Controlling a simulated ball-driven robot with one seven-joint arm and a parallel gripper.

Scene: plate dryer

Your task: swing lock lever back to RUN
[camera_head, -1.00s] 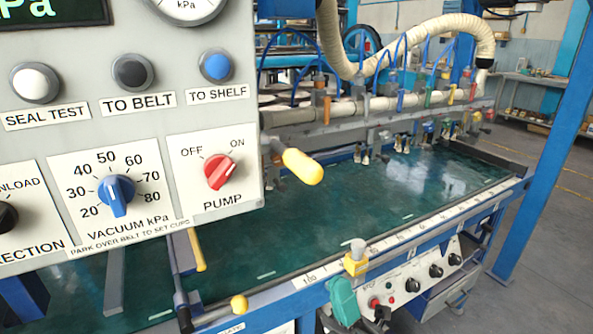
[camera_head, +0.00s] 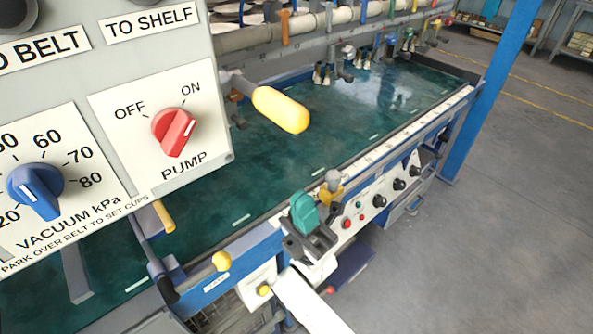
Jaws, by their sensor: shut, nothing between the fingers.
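No RUN mark is legible, so I cannot tell for sure which handle is the lock lever. A lever with a thick yellow grip (camera_head: 281,110) sticks out from the panel's right side. A second lever with a round yellow knob (camera_head: 222,261) lies low at the belt's front left edge. A grey knob (camera_head: 333,178) stands on a yellow bracket at the front rail. My gripper (camera_head: 304,212), teal and black, is shut and empty. In the picture it is just left of the grey knob and right of the yellow-knobbed lever. Contact cannot be told.
The control panel (camera_head: 213,75), with its red PUMP knob (camera_head: 174,131) and blue VACUUM knob (camera_head: 37,188), fills the upper left. The green belt (camera_head: 290,175) is bare in front. A lower panel (camera_head: 407,171) has several black knobs. Floor at right (camera_head: 510,230) is clear.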

